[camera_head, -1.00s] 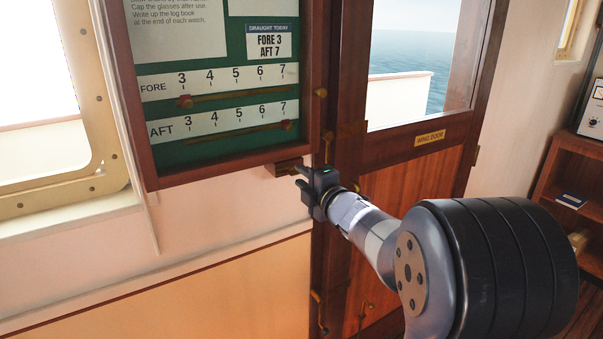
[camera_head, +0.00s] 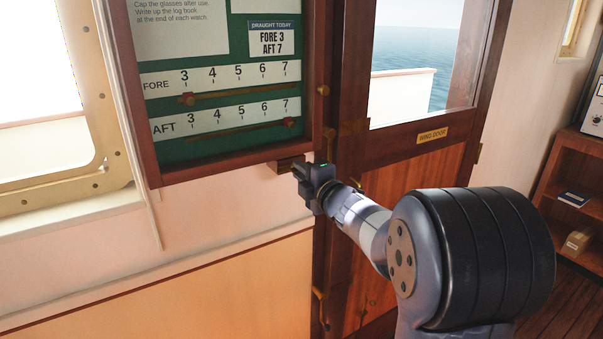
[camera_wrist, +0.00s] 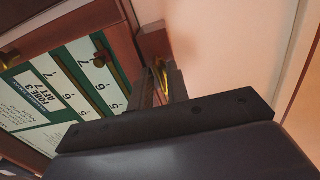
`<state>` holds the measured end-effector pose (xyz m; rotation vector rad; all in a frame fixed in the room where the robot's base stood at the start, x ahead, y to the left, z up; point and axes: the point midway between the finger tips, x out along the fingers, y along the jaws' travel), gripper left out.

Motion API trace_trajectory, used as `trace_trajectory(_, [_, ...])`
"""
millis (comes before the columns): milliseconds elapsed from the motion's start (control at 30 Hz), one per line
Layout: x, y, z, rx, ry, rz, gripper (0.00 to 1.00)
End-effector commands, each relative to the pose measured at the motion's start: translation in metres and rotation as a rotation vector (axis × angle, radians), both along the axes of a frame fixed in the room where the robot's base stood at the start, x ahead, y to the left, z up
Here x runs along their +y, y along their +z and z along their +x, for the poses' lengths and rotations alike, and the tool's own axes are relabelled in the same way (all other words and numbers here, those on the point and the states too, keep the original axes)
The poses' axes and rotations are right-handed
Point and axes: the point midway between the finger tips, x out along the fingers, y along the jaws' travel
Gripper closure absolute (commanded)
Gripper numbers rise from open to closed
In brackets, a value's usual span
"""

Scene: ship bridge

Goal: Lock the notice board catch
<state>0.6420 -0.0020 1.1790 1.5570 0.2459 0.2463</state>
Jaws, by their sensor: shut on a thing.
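The notice board (camera_head: 222,166) hangs on the wall in the head view, a green panel in a dark wood frame. Its frame also shows in the wrist view (camera_wrist: 123,45). A small wooden block (camera_head: 284,166) sits below the board's lower right corner, and shows in the wrist view (camera_wrist: 154,42). My gripper (camera_head: 299,172) is at this block, its fingers pointing left. In the wrist view the fingers are close together around a small brass catch (camera_wrist: 163,69) beside the block. The fingers hide most of the catch, so its turn cannot be told.
The wooden wing door (camera_head: 415,165) stands just right of the board, with brass fittings on its edge. A brass knob (camera_head: 323,90) is on the board's right side. A window frame (camera_head: 104,120) is at left. The wall below the board is clear.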

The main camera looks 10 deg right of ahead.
Motion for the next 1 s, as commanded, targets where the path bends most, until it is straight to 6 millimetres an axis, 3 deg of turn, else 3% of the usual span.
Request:
trace_trajectory(367, [0.0, 0.0, 0.0, 0.035, 0.0, 0.101, 1.0])
trace_trajectory(1000, [0.0003, 0.0008, -0.0001, 0.213, 0.0, 0.646, 1.0])
